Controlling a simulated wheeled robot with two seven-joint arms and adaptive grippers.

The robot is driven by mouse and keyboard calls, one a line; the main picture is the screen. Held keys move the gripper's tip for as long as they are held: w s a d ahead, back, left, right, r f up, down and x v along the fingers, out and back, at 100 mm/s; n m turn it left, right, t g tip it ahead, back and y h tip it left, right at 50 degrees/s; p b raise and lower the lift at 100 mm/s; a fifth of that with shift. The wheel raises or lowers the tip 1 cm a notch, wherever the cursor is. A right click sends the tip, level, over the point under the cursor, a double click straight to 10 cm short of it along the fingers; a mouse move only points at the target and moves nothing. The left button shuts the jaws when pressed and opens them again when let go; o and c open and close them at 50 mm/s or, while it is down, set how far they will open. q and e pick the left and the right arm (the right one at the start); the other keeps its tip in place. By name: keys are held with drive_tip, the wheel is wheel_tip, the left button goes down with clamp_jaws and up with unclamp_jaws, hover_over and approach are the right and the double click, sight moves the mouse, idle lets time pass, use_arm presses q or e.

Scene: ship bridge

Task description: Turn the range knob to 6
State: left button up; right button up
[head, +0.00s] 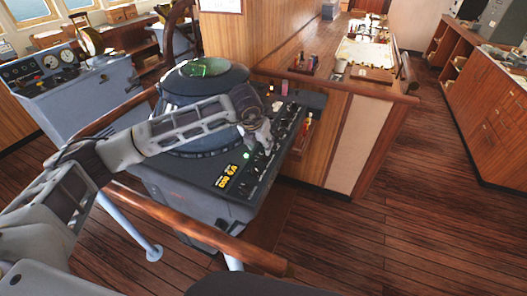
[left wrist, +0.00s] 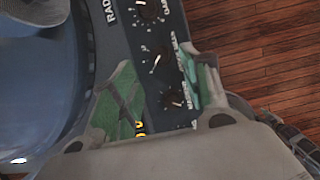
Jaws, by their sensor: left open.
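The radar console (head: 165,180) has a round, green-lit screen on top and a dark control panel (head: 225,180) on its right side. In the left wrist view a row of black knobs with white scale marks runs down the panel: a top knob (left wrist: 148,9), a middle knob (left wrist: 160,62) and a lower knob (left wrist: 174,99). I cannot read which one is the range knob. My left gripper (head: 262,138) is over the panel, open. In the left wrist view its green-padded fingers (left wrist: 162,95) stand on either side of the lower knob, with no clear contact. My right gripper is out of view.
A wooden handrail (head: 200,228) runs along the console's front. A wooden chart counter (head: 330,85) stands behind it. A grey gauge console (head: 75,95) is at the left. The plank floor at the right is clear.

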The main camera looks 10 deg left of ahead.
sight(264, 154)
use_arm(q)
drive_tip(key=shift+p+x, duration=0.85)
drive_tip(key=shift+x, duration=2.9)
drive_tip(key=shift+c, duration=0.5)
drive_tip(key=c, duration=0.9)
